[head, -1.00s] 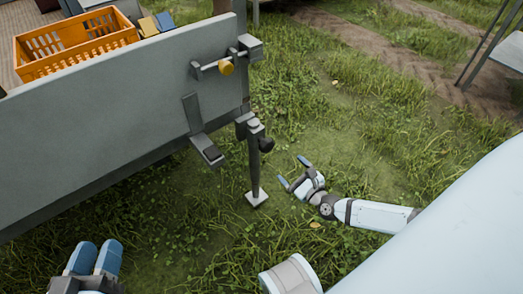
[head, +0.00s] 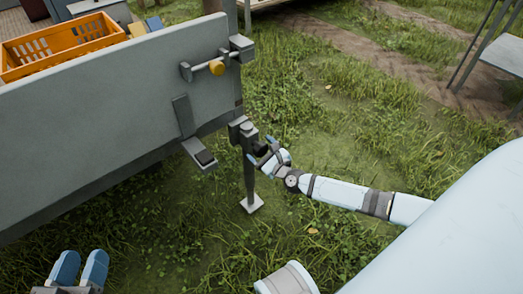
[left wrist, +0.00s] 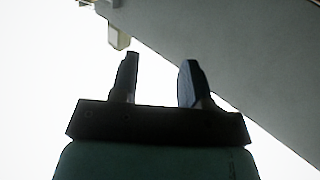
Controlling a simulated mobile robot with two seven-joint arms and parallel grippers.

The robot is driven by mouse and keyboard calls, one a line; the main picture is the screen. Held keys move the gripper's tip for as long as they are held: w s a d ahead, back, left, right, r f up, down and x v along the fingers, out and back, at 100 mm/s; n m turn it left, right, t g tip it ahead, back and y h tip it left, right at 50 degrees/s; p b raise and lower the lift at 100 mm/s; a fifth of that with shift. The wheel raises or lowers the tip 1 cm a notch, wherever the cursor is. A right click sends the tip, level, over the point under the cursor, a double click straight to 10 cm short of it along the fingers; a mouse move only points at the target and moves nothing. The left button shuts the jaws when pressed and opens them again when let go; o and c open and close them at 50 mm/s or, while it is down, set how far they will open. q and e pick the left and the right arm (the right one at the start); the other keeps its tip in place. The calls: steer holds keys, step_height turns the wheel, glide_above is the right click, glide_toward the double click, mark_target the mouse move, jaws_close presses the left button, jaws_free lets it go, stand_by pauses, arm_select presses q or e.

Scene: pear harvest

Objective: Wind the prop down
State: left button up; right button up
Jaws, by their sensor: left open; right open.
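The prop (head: 250,181) is a grey upright leg at the trailer's near right corner, with a square foot (head: 251,204) on the grass. A dark knob (head: 260,149) sticks out from its upper right side. My right gripper (head: 262,151) is open at this knob, with one blue fingertip above and one below it; contact cannot be told. My left gripper (head: 80,264) is open and empty at the lower left, away from the prop. Its two fingers also show apart in the left wrist view (left wrist: 160,80).
The grey trailer side panel (head: 100,125) fills the left. It carries a latch bar with a yellow knob (head: 216,67) and a grey bracket with a dark pad (head: 204,158). An orange crate (head: 65,48) sits on the trailer bed. Open grass lies right of the prop.

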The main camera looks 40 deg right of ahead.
steer(key=shift+c, duration=0.2)
steer(key=c, duration=0.9)
steer(key=shift+n, duration=0.3)
